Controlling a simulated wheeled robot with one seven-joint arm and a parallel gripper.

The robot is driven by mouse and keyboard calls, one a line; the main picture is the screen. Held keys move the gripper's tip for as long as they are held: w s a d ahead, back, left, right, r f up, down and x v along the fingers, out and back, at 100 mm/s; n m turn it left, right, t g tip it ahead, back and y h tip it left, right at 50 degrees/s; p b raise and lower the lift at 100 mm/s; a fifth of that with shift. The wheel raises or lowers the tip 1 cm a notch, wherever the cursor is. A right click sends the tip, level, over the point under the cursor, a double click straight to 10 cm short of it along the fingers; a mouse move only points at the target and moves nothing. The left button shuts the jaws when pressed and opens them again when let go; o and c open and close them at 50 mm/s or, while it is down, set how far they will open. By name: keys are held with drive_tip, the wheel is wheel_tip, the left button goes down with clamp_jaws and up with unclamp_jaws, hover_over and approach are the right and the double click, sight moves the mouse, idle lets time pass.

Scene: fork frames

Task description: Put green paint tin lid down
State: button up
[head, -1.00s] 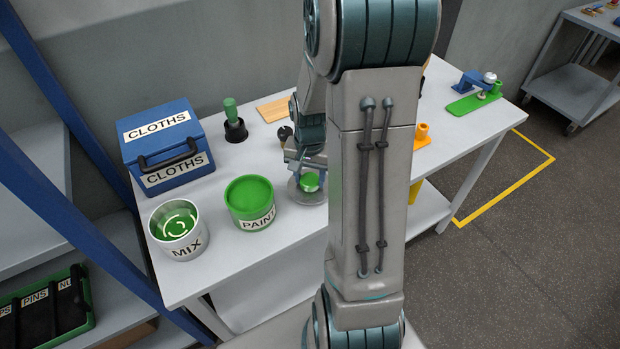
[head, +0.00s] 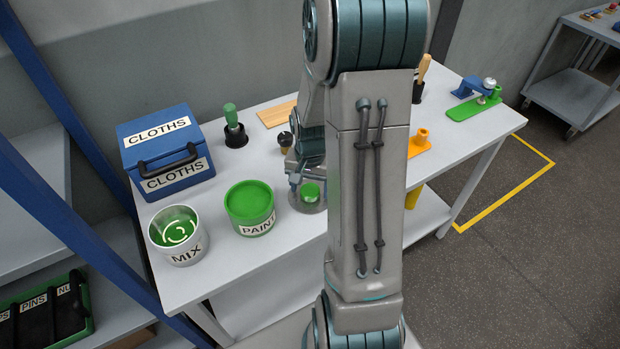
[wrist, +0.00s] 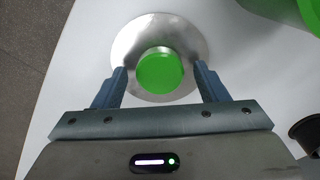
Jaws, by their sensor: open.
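The paint tin lid is a grey metal disc (head: 306,207) with a green knob (head: 311,191), on the white table to the right of the green PAINT tin (head: 249,203). In the wrist view the disc (wrist: 188,28) and its green knob (wrist: 160,72) show from above. My gripper (wrist: 160,76) is open, with one finger on each side of the knob and a visible gap at both. In the head view my gripper (head: 298,178) is at the lid, partly hidden by my arm. The tin's open top shows green inside.
A MIX tin (head: 184,252) stands left of the PAINT tin, and a blue CLOTHS box (head: 165,160) behind it. A black holder with a green handle (head: 233,120) and a wooden board (head: 277,111) are at the back. An orange piece (head: 419,142) is right of my arm.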

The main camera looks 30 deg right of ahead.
sight(310, 190)
wheel_tip(310, 190, up, 11)
drive_tip(key=s+a+r+n+t, duration=0.1)
drive_tip(key=s+a+r+n, duration=0.2)
drive_tip(key=s+a, duration=0.3)
drive_tip(key=s+a+r+n+t, duration=0.2)
drive_tip(key=s+a+r+n, duration=0.2)
drive_tip(key=s+a+n, duration=0.1)
drive_tip(key=shift+s+a+r+n, duration=0.15)
drive_tip(key=shift+s+a+n, duration=0.25)
drive_tip(key=shift+s, duration=0.5)
